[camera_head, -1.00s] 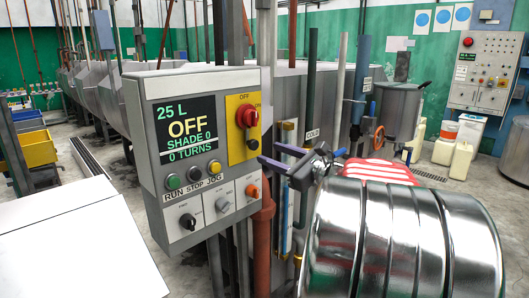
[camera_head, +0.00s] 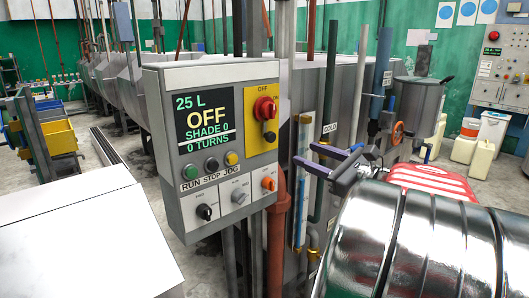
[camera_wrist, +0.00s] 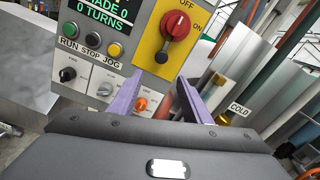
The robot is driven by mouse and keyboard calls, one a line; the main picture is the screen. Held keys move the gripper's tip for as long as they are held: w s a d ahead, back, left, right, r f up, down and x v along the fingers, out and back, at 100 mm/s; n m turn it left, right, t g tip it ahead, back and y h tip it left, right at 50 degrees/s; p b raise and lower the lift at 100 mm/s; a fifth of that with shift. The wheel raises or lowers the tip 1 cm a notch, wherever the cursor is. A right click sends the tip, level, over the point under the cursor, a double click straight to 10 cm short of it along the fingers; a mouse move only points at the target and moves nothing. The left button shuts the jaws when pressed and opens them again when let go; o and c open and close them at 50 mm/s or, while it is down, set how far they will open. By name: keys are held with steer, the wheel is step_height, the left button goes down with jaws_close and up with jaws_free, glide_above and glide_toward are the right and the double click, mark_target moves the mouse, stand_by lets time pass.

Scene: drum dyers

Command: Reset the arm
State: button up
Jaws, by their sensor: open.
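My gripper (camera_head: 309,155) is open and empty, with two purple fingers. In the head view it is just right of the grey control panel (camera_head: 178,165), apart from it as far as I can tell. In the wrist view the fingers (camera_wrist: 159,77) point at the panel's lower right part. The panel's display (camera_head: 208,123) reads 25 L, OFF, SHADE 0, 0 TURNS. A red rotary switch (camera_head: 265,108) sits on a yellow plate. Green, black and yellow buttons (camera_head: 211,164) and an orange knob (camera_head: 268,184) are below.
Vertical pipes and a tube marked COLD (camera_head: 329,130) stand close to the right of my gripper. A metal vat (camera_head: 415,105) stands farther right. A white box top (camera_head: 85,235) fills the lower left, with yellow bins (camera_head: 58,136) behind.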

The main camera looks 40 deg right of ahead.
steer(key=w+a+f+n+g+y, duration=0.25)
steer(key=a+f+n+g, duration=0.2)
steer(key=a, duration=0.75)
steer(key=w+a+f+n+g+y, duration=0.1)
steer(key=a+f+n+g+y, duration=0.35)
steer(key=a, duration=0.85)
steer(key=s+a+f+n+g+h, duration=0.1)
steer(key=s+a+f+n+h, duration=0.2)
steer(key=n, duration=0.8)
steer(key=s+a+f+n+g+h, duration=0.2)
steer(key=s+a+f+n+h, duration=0.2)
steer(key=s+a+n, duration=0.6)
step_height(320, 180, down, 3)
steer(key=shift+s+r+n+h, duration=0.1)
steer(key=shift+s+n+h, duration=0.3)
steer(key=shift+n, duration=0.7)
steer(key=shift+o, duration=0.2)
steer(key=shift+s+a, duration=0.1)
steer(key=shift+s, duration=0.05)
